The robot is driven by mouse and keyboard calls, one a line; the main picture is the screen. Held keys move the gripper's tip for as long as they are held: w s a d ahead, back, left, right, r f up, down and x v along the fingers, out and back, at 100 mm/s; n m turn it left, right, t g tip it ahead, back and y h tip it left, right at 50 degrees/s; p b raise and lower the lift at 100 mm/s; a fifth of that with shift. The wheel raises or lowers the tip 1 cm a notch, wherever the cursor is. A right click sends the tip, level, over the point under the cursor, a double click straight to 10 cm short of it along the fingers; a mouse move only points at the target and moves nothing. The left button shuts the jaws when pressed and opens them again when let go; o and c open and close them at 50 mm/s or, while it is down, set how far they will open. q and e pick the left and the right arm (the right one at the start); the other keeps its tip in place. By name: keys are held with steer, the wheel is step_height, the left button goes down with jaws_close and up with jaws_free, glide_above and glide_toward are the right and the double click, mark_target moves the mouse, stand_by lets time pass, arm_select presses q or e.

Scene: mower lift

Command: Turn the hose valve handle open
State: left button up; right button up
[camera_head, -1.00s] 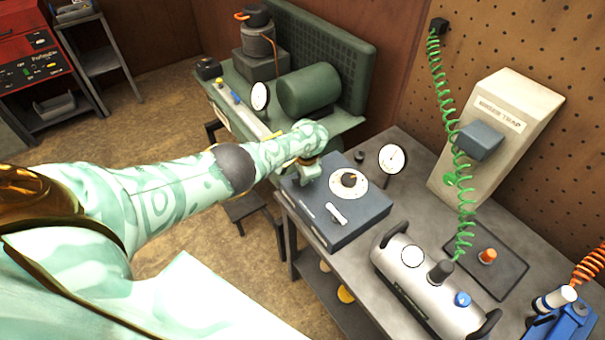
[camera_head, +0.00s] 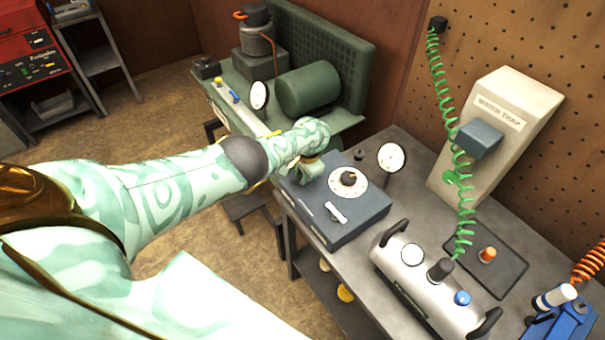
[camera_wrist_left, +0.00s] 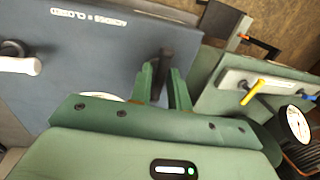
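The blue-grey box (camera_head: 338,202) sits on the workbench and carries a white lever (camera_head: 337,212) and a dial with a black knob (camera_head: 348,178). My left gripper (camera_head: 309,172) is over the box's back left corner. In the left wrist view my green fingers (camera_wrist_left: 165,88) stand close together on either side of a dark upright handle (camera_wrist_left: 166,62), which fills the gap between them. The white lever (camera_wrist_left: 20,66) shows at the left there, near a label (camera_wrist_left: 88,18) that seems to read "ACROSS = CLOSED". My right gripper is not seen.
A round gauge (camera_head: 391,157) stands behind the box. A silver tank (camera_head: 428,285) lies to its right, near a green coiled hose (camera_head: 462,200) and the water trap (camera_head: 500,135). A green compressor (camera_head: 309,90) stands behind my gripper. The grey bench (camera_head: 410,205) has bare patches.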

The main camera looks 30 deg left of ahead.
arm_select(q)
steer(key=shift+o, duration=1)
step_height(320, 180, up, 16)
steer(key=s+d+p, duration=0.1)
steer(key=d+p, duration=0.2)
steer(key=p, duration=1.1)
steer(key=shift+p, duration=0.4)
steer(key=shift+s, duration=0.1)
